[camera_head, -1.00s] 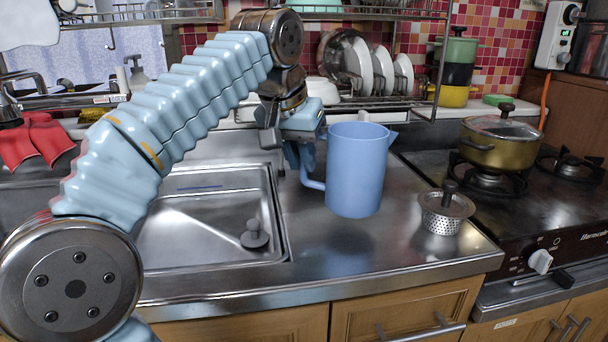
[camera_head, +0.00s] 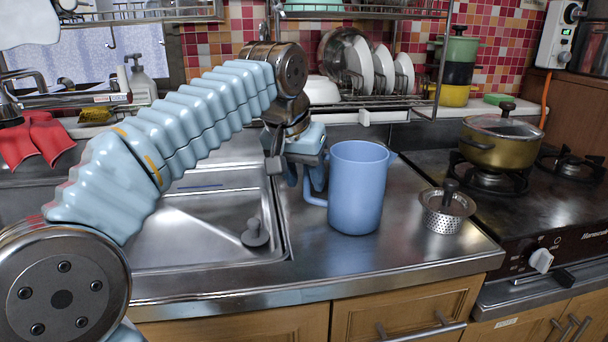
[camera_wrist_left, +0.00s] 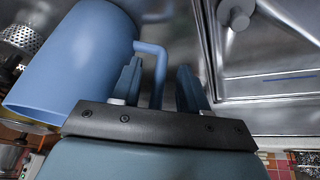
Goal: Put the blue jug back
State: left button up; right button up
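The blue jug (camera_head: 357,190) is upright on the steel counter between sink and stove, its handle toward the left. In the left wrist view the jug (camera_wrist_left: 75,65) lies on its side in the picture, with its handle (camera_wrist_left: 157,75) between my fingers. My left gripper (camera_head: 305,176) is at the handle side of the jug. In the left wrist view the left gripper (camera_wrist_left: 159,72) has its fingers apart, with a gap showing on both sides of the handle. My right gripper is not in view.
The sink (camera_head: 200,232) with a dark stopper (camera_head: 255,233) is left of the jug. A perforated strainer (camera_head: 445,212) stands to its right, before the stove with a lidded pot (camera_head: 500,140). A dish rack (camera_head: 390,100) is behind. Counter in front of the jug is clear.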

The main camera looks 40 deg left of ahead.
pick_arm(q)
jog(key=v, duration=1.2)
jog(key=shift+r, duration=0.2)
